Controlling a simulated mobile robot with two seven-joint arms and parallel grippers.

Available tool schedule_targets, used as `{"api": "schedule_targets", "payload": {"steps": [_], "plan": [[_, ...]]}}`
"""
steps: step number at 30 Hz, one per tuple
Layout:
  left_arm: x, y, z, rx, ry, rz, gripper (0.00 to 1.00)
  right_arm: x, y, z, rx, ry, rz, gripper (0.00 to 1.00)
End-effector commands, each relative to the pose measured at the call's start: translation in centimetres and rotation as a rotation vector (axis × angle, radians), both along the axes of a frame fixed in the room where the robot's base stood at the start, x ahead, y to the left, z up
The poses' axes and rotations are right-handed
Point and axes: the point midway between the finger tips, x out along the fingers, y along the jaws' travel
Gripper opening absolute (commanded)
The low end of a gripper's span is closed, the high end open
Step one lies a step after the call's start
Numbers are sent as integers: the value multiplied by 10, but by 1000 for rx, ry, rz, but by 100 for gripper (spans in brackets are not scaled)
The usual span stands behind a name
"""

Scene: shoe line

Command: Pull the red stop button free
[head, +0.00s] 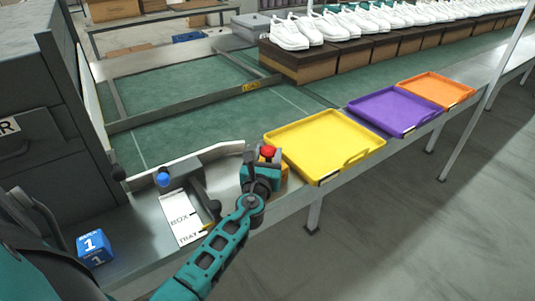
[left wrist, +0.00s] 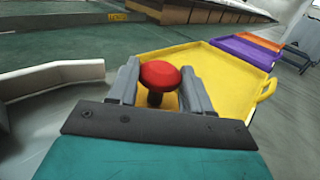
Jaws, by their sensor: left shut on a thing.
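The red stop button (head: 267,151) is a round red mushroom cap on a yellow housing (head: 282,170) at the table's front edge. In the left wrist view the red cap (left wrist: 160,75) sits on a dark stem. My left gripper (head: 264,160) is at the button from the near side. In the left wrist view its two grey fingers (left wrist: 158,82) stand on either side of the cap and stem, shut on the button. Most of the housing is hidden behind the gripper. My right gripper is not in view.
A yellow tray (head: 325,176) lies just right of the button, with purple (head: 397,132) and orange (head: 467,91) trays beyond. Left are a blue knob (head: 162,180), a lever on a BOX/TRAY plate (head: 174,217) and a blue box (head: 94,257). A pale guide rail (head: 190,160) runs behind.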

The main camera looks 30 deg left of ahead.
Motion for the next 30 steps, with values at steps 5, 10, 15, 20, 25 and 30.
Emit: {"api": "schedule_targets", "payload": {"steps": [5,10,15,20,25,30], "plan": [[1,1,4,3,-10,1,50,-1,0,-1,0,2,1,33],[1,1,3,3,-9,1,66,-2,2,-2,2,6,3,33],[1,0,3,3,-6,1,75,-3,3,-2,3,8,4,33],[0,0,2,2,-6,1,75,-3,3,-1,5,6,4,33],[-10,-4,2,2,-5,0,75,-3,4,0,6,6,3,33],[-39,-16,1,1,-3,0,75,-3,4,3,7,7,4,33]]}}
